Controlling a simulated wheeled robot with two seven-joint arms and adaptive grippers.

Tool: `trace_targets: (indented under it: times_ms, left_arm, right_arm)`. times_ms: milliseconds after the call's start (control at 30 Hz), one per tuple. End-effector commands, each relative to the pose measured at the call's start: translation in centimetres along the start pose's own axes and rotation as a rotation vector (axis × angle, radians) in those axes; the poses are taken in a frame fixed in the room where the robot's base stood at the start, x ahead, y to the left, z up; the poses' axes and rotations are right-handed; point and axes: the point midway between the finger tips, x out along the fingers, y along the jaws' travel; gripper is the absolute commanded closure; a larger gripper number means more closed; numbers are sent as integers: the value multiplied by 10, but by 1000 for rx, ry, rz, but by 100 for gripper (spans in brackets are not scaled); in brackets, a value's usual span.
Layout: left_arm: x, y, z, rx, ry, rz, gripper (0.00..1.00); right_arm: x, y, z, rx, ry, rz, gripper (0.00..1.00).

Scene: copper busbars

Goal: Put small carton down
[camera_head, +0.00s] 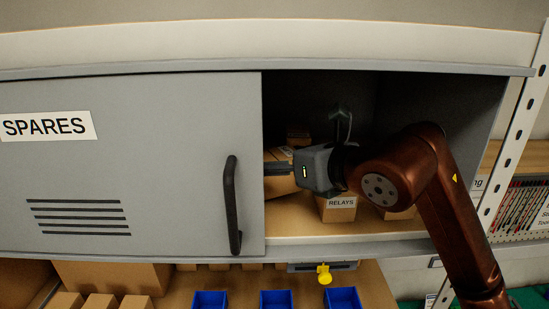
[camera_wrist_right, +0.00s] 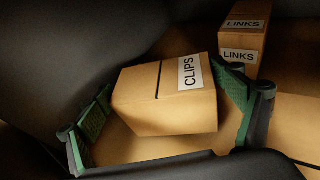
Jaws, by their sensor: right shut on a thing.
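A small brown carton labelled CLIPS (camera_wrist_right: 165,98) sits slightly tilted between the green-padded fingers of my right gripper (camera_wrist_right: 172,112) in the right wrist view. In the head view, my right gripper (camera_head: 280,168) reaches into the open right side of the grey cabinet, close to the sliding door's edge. The held carton (camera_head: 279,180) shows only partly there, behind the gripper and door edge. Cardboard-coloured shelf surface (camera_wrist_right: 132,148) shows below the carton; I cannot tell whether they touch. My left gripper is not in view.
A carton labelled RELAYS (camera_head: 340,210) stands on the cabinet shelf (camera_head: 300,228) below my right wrist. Cartons labelled LINKS (camera_wrist_right: 244,28) stand behind the held one. The SPARES door (camera_head: 150,160) with its black handle (camera_head: 232,205) covers the left side. Blue bins (camera_head: 276,299) sit below.

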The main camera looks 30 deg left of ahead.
Motion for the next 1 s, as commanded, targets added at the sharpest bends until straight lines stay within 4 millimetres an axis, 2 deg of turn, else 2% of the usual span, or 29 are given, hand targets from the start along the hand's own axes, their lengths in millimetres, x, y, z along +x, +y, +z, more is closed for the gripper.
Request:
trace_targets:
  times_ms: [167,200,300,367,667,900,1000]
  left_arm:
    - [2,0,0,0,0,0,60]
    - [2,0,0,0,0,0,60]
    - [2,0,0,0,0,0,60]
    - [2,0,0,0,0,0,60]
    - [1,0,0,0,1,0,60]
    - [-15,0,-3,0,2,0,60]
    - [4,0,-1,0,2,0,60]
  right_arm:
    - [0,0,-1,-1,-2,0,66]
    - [1,0,-2,-1,-1,0,11]
    - [1,0,-2,-1,-1,0,4]
    - [1,0,-2,0,-1,0,0]
    - [1,0,-2,0,0,0,0]
    - [-4,2,14,0,0,1,0]
    - [-22,0,8,-4,-4,-4,0]
